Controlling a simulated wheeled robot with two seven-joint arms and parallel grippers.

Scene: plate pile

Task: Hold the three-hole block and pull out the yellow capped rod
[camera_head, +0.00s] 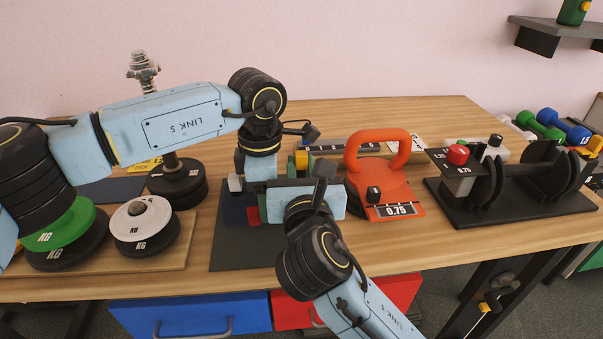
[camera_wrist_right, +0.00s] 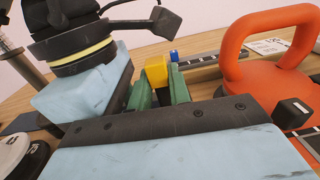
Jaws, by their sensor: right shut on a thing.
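The yellow cap (camera_wrist_right: 156,72) of the capped rod shows between the green fingers of my right gripper (camera_wrist_right: 158,84), which is shut on it. In the head view the yellow cap (camera_head: 302,158) peeks out above my right gripper body.
An orange kettlebell-shaped weight marked 0.75 (camera_head: 385,185) stands close right of my right gripper. A black rack (camera_head: 470,210) stands farther right. Weight plates (camera_head: 145,235) lie on a board at the left. A long dark strip (camera_head: 345,147) lies behind. The table's front edge is near.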

